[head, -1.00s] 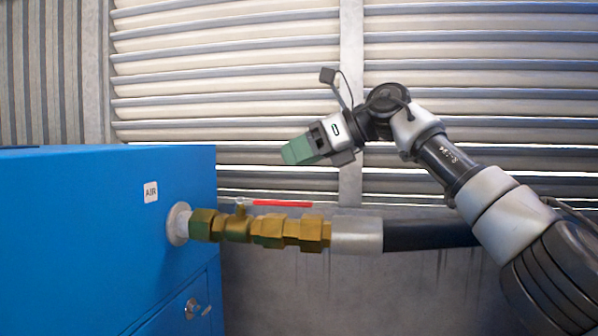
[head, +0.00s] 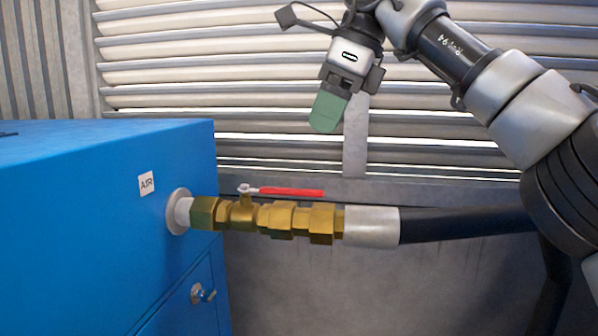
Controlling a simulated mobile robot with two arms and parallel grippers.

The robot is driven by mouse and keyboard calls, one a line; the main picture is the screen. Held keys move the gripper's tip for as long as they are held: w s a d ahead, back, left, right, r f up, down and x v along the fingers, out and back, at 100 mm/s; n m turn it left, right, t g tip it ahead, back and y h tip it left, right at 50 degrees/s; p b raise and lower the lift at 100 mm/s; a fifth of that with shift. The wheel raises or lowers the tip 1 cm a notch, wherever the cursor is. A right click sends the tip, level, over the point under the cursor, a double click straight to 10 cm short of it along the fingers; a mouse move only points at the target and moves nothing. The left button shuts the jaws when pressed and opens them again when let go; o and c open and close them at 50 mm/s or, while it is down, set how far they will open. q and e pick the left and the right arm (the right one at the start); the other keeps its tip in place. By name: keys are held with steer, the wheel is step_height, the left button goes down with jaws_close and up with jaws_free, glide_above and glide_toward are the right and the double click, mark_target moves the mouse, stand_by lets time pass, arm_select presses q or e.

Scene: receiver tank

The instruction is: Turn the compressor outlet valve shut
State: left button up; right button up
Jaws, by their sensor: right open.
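The compressor outlet valve (head: 241,211) is a brass ball valve on a pipe stub coming out of the blue compressor cabinet. Its red lever handle (head: 290,192) lies along the pipe, pointing right, away from the cabinet. My right gripper (head: 326,118) has green fingertips pointing down. It is open and empty, above the right end of the red handle and apart from it. The fingers overlap from this side, so the gap between them is hidden. My left gripper is not in view.
A black hose (head: 465,225) with a grey end sleeve (head: 371,227) runs right from the brass fittings (head: 290,220). A louvred wall (head: 210,75) stands behind.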

mark_target(296, 190)
steer(key=x, duration=0.8)
steer(key=shift+w+f, duration=0.15)
steer(key=shift+f, duration=0.2)
steer(key=shift+a+f+p, duration=0.25)
steer(key=shift+f+p, duration=0.05)
steer(key=shift+f, duration=0.35)
jaws_close()
